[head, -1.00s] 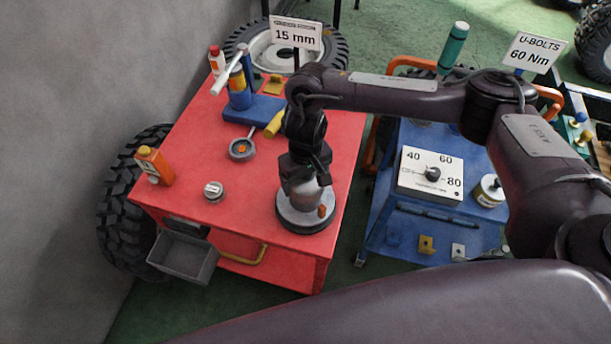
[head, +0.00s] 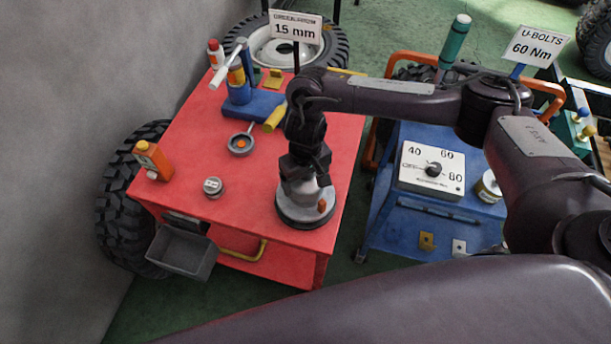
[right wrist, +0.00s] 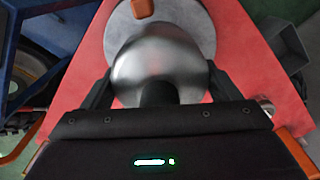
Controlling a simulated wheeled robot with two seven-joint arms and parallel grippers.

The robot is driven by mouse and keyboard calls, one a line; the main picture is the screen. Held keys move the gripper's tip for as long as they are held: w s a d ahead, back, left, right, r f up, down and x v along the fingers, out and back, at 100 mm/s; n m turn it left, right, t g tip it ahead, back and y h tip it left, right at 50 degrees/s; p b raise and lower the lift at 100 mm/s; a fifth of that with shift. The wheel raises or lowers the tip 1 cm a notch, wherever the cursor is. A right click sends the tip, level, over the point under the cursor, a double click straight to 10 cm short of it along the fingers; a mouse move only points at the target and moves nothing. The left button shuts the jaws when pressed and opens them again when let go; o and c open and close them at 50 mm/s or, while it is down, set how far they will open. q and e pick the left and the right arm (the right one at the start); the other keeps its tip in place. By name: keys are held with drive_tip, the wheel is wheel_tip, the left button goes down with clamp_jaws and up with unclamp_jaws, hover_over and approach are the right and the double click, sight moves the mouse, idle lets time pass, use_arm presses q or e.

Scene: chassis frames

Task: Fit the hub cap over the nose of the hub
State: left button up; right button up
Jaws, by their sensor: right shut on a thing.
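The hub (head: 294,218) is a wide grey round piece with an orange block on it, at the front right of the red cart top. The hub cap (head: 297,192) is a shiny metal dome, partly hidden under my right gripper (head: 303,179) in the head view. In the right wrist view the hub cap (right wrist: 158,62) sits between the two fingers of my right gripper (right wrist: 160,88), which is shut on it. The hub (right wrist: 190,22) shows behind the dome there. The cap covers the hub's middle; I cannot tell whether it is seated. My left gripper is not in view.
On the red cart (head: 180,195) are an orange bottle (head: 155,160), a small round tin (head: 213,187), a grey dish (head: 240,144) and a blue stand (head: 255,106). A grey bin (head: 181,252) hangs at its front. A blue cart (head: 400,222) stands to the right.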

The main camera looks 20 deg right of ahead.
drive_tip(key=shift+f, duration=0.5)
drive_tip(key=o, duration=1)
drive_tip(key=shift+c, duration=0.2)
drive_tip(key=shift+r, duration=0.3)
wheel_tip(320, 180, up, 7)
drive_tip(key=shift+r, duration=0.1)
